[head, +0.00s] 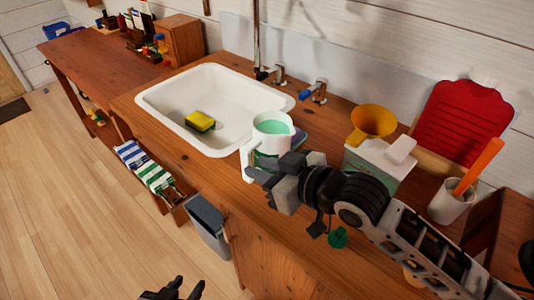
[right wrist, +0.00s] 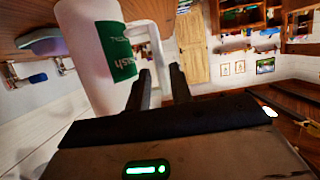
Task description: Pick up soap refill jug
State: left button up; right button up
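My left gripper (head: 182,290) is low at the bottom edge, fingers apart, empty and partly cut off.
The white sink (head: 165,125) holds a yellow sponge (head: 200,122). A green item (head: 338,238) lies near the counter's front.

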aim_at(251, 165)
jog(key=x, duration=0.4)
jog(key=shift+w+a+f, duration=0.25)
jog(key=shift+a, duration=0.05)
grip_shut()
dwell(0.9)
jog(key=shift+r, duration=0.15)
